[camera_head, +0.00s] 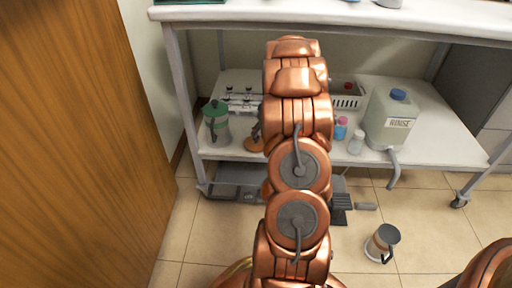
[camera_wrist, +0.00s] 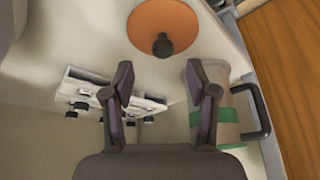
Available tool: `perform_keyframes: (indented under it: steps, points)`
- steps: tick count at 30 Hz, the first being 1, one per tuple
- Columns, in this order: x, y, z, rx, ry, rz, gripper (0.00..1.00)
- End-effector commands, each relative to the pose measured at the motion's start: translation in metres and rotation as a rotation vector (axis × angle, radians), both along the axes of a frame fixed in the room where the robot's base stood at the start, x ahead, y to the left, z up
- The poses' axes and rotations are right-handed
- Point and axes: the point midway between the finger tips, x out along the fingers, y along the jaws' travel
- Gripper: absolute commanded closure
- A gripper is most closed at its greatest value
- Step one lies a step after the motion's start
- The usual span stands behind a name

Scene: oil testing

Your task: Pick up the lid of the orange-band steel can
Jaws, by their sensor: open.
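An orange round lid (camera_wrist: 150,20) with a dark knob lies flat on the shelf, near the top of the wrist view. In the head view the lid (camera_head: 253,147) shows beside my arm, partly hidden by it. My gripper (camera_wrist: 158,82) is open and empty, its two fingers apart below the lid in the wrist view, not touching it. In the head view only a dark bit of it shows beside my arm. A steel can with a brownish-orange band (camera_head: 381,246) and a side handle stands on the floor at right.
A green-band can (camera_wrist: 228,112) with a handle stands close to the lid; it also shows in the head view (camera_head: 216,128). A white rack (camera_wrist: 95,90) is beyond. A jug marked RINSE (camera_head: 390,122) and small bottles (camera_head: 356,142) stand right on the shelf. The worktop (camera_head: 330,14) overhangs it.

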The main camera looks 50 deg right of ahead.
Motion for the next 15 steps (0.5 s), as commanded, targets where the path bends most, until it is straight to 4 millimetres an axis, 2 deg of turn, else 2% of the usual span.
perform_keyframes:
  steps: [15]
  points:
    - [0.022, 0.001, -0.052, 0.002, 0.002, 0.001, 0.42]
